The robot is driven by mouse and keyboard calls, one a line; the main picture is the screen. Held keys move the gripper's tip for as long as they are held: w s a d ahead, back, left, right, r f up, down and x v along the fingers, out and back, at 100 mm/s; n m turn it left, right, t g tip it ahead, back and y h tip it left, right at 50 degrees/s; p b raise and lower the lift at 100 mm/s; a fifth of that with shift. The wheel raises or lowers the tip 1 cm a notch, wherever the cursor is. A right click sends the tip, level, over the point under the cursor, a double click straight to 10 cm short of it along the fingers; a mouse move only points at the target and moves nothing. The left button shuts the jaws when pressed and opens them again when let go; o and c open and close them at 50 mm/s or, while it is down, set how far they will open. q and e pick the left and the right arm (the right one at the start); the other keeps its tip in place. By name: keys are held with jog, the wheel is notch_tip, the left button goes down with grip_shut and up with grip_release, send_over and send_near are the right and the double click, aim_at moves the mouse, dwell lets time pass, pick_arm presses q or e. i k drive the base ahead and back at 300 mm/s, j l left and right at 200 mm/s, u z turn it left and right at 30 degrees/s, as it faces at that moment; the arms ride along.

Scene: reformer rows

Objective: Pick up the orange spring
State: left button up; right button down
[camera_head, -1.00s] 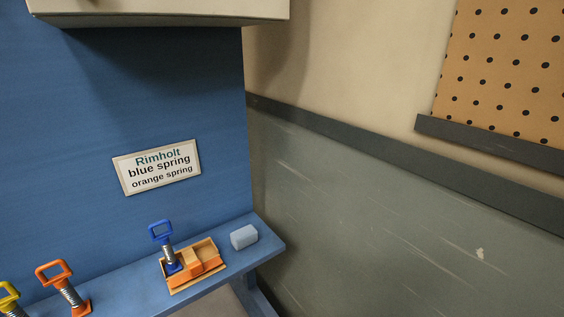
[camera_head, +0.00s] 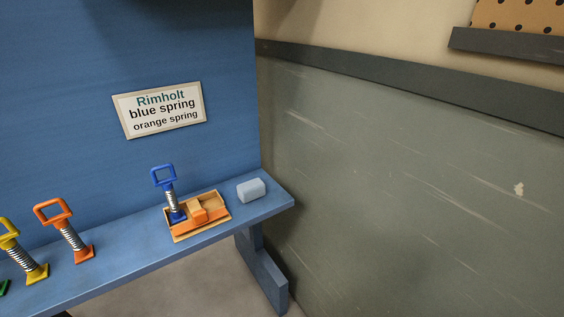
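The orange spring (camera_head: 70,233) stands on the blue shelf, leaning a little to the left. It has an orange loop handle on top, a silver coil and an orange foot. A yellow spring (camera_head: 24,257) stands to its left. A blue spring (camera_head: 171,195) stands in a wooden tray (camera_head: 186,236) to its right, with orange and tan blocks beside it. Neither of my grippers is in view.
The blue shelf (camera_head: 130,267) runs along a blue panel. A light blue block (camera_head: 251,190) sits near its right end. A green piece (camera_head: 3,288) shows at the left edge. A sign (camera_head: 160,110) reads "Rimholt blue spring orange spring". A grey wall (camera_head: 420,200) stands at right.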

aim_at(83, 253)
jog(key=u, duration=1.9)
